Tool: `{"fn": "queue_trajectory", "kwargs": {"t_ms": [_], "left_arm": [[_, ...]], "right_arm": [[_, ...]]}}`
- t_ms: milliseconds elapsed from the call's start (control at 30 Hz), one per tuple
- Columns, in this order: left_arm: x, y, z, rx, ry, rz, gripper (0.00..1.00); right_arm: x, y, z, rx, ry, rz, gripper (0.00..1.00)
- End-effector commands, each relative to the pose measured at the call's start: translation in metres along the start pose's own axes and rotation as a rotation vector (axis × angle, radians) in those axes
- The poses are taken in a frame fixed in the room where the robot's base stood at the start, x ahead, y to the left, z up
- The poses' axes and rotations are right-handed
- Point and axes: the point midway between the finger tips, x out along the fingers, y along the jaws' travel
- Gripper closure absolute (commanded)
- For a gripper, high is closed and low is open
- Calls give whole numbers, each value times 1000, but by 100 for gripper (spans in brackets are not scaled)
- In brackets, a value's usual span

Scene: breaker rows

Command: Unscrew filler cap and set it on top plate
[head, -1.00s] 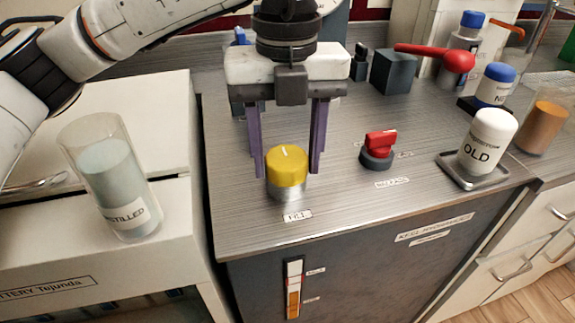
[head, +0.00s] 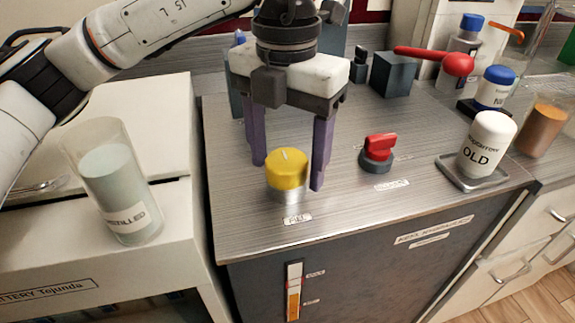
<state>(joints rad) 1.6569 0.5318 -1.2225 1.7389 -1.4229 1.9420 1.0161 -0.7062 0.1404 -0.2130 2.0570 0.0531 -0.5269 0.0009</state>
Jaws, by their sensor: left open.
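The yellow filler cap (head: 287,170) sits on a short metal neck near the front left of the brushed-metal top plate (head: 345,215). A small label lies in front of it. My left gripper (head: 289,176) comes down from above with its purple fingers apart. One finger is behind and left of the cap, the other at its right. The jaws are open; I cannot tell whether a finger touches the cap. My right gripper is not in view.
A red valve knob (head: 379,147) stands right of the cap. The white OLD cartridge (head: 487,143) sits in a metal tray at the right. A DISTILLED beaker (head: 117,190) stands at the left. The plate between cap and red knob is clear.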

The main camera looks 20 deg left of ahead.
Motion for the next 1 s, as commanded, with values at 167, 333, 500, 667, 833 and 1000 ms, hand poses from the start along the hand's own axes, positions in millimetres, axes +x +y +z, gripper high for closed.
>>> {"fn": "queue_trajectory", "kwargs": {"t_ms": [167,333,500,667,833,1000], "left_arm": [[0,0,0,286,0,1,35],[0,0,0,559,1,1,35],[0,0,0,809,0,0,35],[0,0,0,917,0,0,35],[0,0,0,921,0,1,35],[0,0,0,920,0,1,35]], "right_arm": [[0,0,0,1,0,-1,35],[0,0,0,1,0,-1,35],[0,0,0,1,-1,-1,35],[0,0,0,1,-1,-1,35],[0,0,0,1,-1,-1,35],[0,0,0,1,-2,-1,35]]}}
